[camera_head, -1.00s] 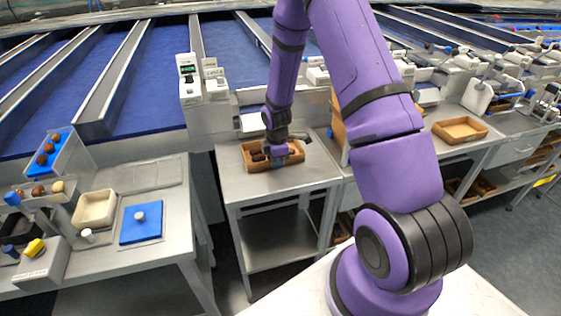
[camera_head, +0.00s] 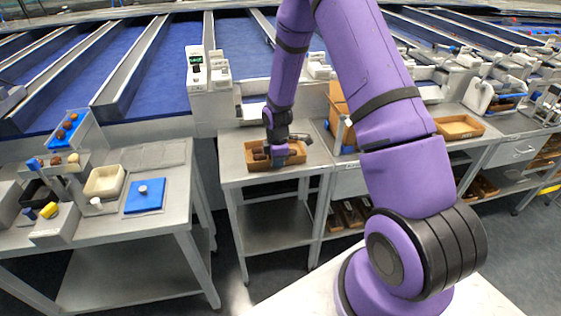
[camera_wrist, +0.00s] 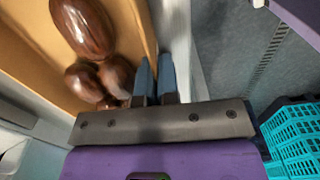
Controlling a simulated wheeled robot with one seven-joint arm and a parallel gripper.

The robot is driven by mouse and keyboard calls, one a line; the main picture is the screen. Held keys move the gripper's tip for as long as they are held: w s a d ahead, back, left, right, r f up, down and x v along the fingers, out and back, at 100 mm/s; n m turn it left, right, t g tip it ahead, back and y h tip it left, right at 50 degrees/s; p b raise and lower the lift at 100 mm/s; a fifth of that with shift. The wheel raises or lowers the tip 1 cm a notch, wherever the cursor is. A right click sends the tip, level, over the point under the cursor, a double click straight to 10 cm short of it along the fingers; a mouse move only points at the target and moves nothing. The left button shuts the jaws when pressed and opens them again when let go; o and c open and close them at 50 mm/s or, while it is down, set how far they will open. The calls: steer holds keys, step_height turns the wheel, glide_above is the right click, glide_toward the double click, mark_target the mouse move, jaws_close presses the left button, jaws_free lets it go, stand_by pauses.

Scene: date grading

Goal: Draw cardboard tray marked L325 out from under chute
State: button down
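The brown cardboard tray (camera_head: 256,167) sits on a steel stand below the chute (camera_head: 253,110), with dark dates (camera_wrist: 84,28) in it. Its near side lies close to the stand's front edge; I cannot read a marking on it. My gripper (camera_head: 277,158) is at the tray's near side. In the wrist view my gripper's blue fingertips (camera_wrist: 153,76) are close together, one on each side of the tray wall (camera_wrist: 143,28), and look closed on it. The arm hides part of the tray and chute in the head view.
The stand's steel top (camera_head: 236,177) has bare room left of the tray. A left bench (camera_head: 120,217) holds a blue pad (camera_head: 144,200) and a cream tray (camera_head: 104,182). Another cardboard tray (camera_head: 459,127) sits on the right bench. A turquoise crate (camera_wrist: 295,140) shows in the wrist view.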

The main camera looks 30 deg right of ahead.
steer(key=shift+s+a, duration=0.1)
steer(key=shift+s, duration=0.15)
steer(key=c, duration=1.3)
jaws_free()
step_height(320, 180, up, 11)
steer(key=shift+f, duration=0.1)
